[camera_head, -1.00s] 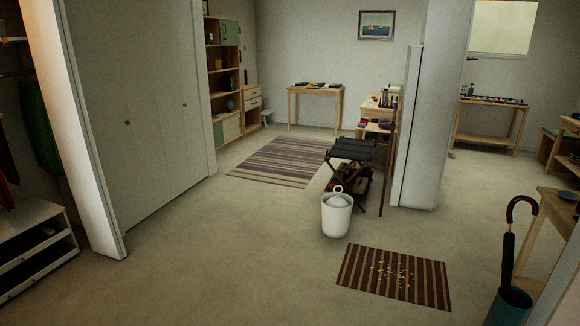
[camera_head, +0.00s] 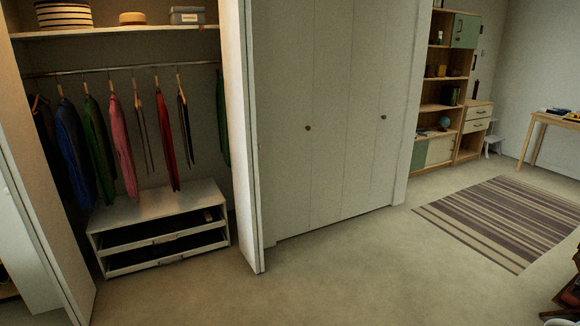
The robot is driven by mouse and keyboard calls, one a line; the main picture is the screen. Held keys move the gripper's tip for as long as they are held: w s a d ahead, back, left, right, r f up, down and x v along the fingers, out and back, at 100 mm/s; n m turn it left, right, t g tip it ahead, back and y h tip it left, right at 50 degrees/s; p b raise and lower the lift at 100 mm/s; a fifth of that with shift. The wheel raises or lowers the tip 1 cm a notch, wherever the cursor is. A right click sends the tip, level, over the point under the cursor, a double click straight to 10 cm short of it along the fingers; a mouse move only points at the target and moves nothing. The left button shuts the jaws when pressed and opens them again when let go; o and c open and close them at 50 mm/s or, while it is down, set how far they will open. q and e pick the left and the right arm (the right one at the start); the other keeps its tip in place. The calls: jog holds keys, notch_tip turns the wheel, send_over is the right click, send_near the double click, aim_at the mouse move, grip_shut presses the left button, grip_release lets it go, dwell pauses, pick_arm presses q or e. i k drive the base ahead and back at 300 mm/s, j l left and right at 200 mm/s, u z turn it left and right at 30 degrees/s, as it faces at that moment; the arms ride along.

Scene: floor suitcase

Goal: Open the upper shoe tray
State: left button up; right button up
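A white shoe unit (camera_head: 150,205) stands on the closet floor at the left of the head view. It has two stacked trays. The upper shoe tray (camera_head: 160,237) has a pale front rail and looks pushed in under the unit's top, with a dark interior. The lower tray (camera_head: 168,260) is below it, its front also pale. What lies inside the trays is too dark to make out, apart from a small item at the upper right. Neither of my grippers is in view.
Clothes hang from a rail (camera_head: 130,70) above the unit. An open closet door panel (camera_head: 251,150) stands right of it, another at the left (camera_head: 45,220). Closed folding doors (camera_head: 330,110) follow. The floor in front (camera_head: 300,285) is clear. A striped rug (camera_head: 505,220) lies right.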

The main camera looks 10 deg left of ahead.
aim_at(166, 230)
jog(key=i+j+u, duration=0.35)
jog(key=i, duration=0.2)
jog(key=i+u, duration=0.35)
jog(key=i, duration=0.25)
jog(key=i+l+u, duration=0.1)
jog(key=i+u, duration=0.25)
jog(key=i, duration=0.2)
